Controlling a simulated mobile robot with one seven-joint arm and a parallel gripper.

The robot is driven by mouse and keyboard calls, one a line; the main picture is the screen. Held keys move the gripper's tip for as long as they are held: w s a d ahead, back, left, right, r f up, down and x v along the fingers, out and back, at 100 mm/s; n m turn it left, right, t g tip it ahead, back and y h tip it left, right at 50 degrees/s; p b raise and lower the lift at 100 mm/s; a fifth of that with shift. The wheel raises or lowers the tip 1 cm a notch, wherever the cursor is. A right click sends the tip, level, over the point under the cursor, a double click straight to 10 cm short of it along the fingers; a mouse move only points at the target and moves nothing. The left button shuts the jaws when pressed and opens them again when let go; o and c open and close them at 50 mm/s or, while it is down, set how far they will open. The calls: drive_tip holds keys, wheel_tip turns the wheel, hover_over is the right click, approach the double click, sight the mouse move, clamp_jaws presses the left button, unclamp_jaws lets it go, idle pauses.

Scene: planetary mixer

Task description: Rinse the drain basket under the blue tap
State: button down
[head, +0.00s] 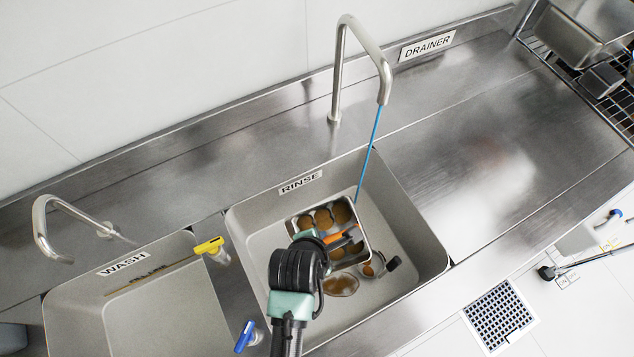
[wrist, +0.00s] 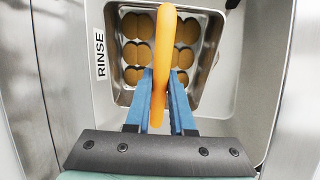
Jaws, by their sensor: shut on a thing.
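My gripper (head: 338,240) is shut on an orange handle-like piece, and its blue fingers (wrist: 160,100) close on both sides of the orange piece (wrist: 164,60) in the wrist view. It is over the RINSE basin (head: 427,250). What the orange piece belongs to is unclear. A thin blue stream (head: 372,145) runs from the rinse tap (head: 376,60) into this basin. A blue lever (head: 245,336) sits at the basin's front left. I cannot pick out the drain basket for certain; a small round brown item with a dark end (head: 374,268) lies in the basin.
A metal tray with round brown-filled cups (head: 303,203) is in the RINSE basin, beyond my gripper in the wrist view (wrist: 211,60). A brown round dish (head: 341,285) lies nearby. The WASH basin (head: 165,310) and yellow lever (head: 210,246) are left. The drainer (head: 520,110) is clear.

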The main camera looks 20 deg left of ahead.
drive_tip(key=w+a+r+t+y+p, duration=0.1)
drive_tip(key=w+r+t+p, duration=0.1)
drive_tip(key=r+p, duration=0.4)
drive_tip(key=w+r+t+p, duration=0.2)
drive_tip(key=r+p, duration=0.1)
drive_tip(key=r, duration=0.5)
drive_tip(key=w+a+f+b, duration=0.1)
drive_tip(key=w+f+b, duration=0.1)
drive_tip(key=w+b, duration=0.5)
drive_tip(key=shift+w+a+f+n+b, duration=0.25)
drive_tip(key=shift+w+a+n+b, duration=0.1)
drive_tip(key=shift+w, duration=2.95)
drive_tip(key=shift+d, duration=0.1)
drive_tip(key=shift+d+p, duration=0.3)
drive_tip(key=shift+d, duration=0.2)
drive_tip(key=shift+a, duration=0.15)
drive_tip(key=shift+a, duration=0.5)
drive_tip(key=shift+d, duration=0.15)
